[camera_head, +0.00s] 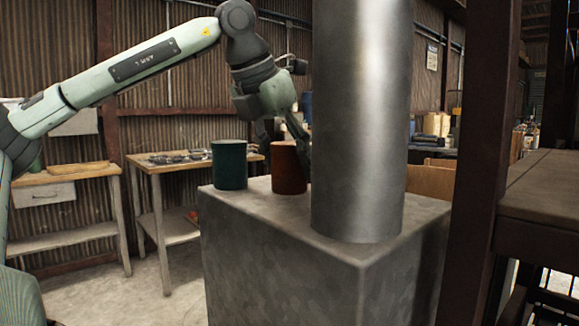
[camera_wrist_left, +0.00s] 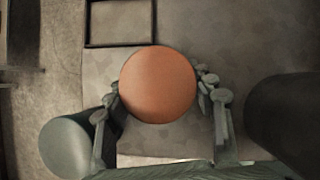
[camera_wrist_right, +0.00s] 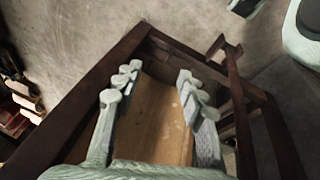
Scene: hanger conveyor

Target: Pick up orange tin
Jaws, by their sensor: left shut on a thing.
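The orange tin (camera_head: 289,172) stands upright on the grey block, partly hidden by my gripper and the metal column in the head view. My left gripper (camera_head: 284,148) reaches down from above with a finger on each side of the tin and is shut on it. In the left wrist view the tin's round orange top (camera_wrist_left: 158,84) lies between the fingertips. My right gripper (camera_wrist_right: 157,75) shows only in its own wrist view, open and empty, with a brown wooden surface below it.
A green tin (camera_head: 229,165) stands left of the orange tin. A thick metal column (camera_head: 360,130) rises close on its right. Both stand on the grey block (camera_head: 270,245). A dark post (camera_head: 481,170) and a shelf (camera_head: 545,195) are at the right.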

